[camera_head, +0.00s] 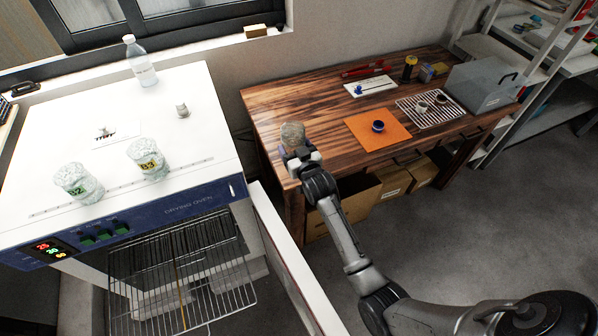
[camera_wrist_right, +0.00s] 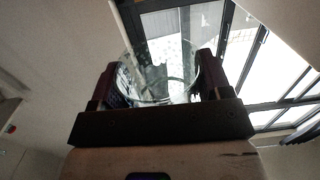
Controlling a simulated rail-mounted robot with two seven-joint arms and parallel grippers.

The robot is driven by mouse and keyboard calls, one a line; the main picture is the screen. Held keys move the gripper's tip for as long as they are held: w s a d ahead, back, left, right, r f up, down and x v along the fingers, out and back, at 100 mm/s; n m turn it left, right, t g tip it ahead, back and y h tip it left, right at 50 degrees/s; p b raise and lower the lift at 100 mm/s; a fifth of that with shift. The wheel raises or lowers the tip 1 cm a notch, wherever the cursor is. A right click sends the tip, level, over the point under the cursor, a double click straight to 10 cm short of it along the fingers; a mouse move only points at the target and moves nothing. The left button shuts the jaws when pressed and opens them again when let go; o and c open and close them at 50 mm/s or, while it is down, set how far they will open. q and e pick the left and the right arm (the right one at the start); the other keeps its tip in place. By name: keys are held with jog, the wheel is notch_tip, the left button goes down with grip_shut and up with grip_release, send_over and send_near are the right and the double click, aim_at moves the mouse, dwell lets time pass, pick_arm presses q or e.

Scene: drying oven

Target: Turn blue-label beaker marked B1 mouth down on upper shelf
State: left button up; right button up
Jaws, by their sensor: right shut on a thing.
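A clear glass beaker (camera_head: 292,134) is held in my right gripper (camera_head: 297,153), above the left end of the wooden table. In the right wrist view the glass (camera_wrist_right: 165,70) sits between the two dark fingers (camera_wrist_right: 156,85), which are shut on it. Its label cannot be read, and I cannot tell which way its mouth faces. The drying oven (camera_head: 190,215) stands open at the left, with a wire shelf (camera_head: 185,290) showing at its front. Its inside is mostly hidden from above. My left gripper is not in view.
On the oven top stand beakers B2 (camera_head: 78,183) and B3 (camera_head: 147,158), a bottle (camera_head: 140,62) and a small grey item (camera_head: 182,111). The open oven door (camera_head: 290,262) stands between the oven and my right arm. An orange mat (camera_head: 377,131) lies on the table (camera_head: 310,95).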

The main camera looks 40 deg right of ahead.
jog(key=f+b, duration=0.1)
jog(key=f, duration=0.1)
jog(key=d+f+b, duration=0.1)
jog(key=f, duration=0.1)
jog(key=d+f+b, duration=0.1)
jog(key=f, duration=0.1)
jog(key=shift+w, duration=0.35)
jog(key=shift+d+f+m+b, duration=0.2)
jog(key=shift+f+m+b, duration=0.15)
jog(key=shift+f, duration=0.2)
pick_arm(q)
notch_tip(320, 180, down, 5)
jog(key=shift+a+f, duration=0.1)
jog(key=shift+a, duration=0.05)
pick_arm(e)
jog(key=shift+r+p, duration=0.1)
jog(key=shift+p, duration=0.25)
jog(key=shift+f+b, duration=1.2)
jog(key=shift+f, duration=1.3)
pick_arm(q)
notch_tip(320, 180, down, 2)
pick_arm(e)
jog(key=shift+f, duration=0.2)
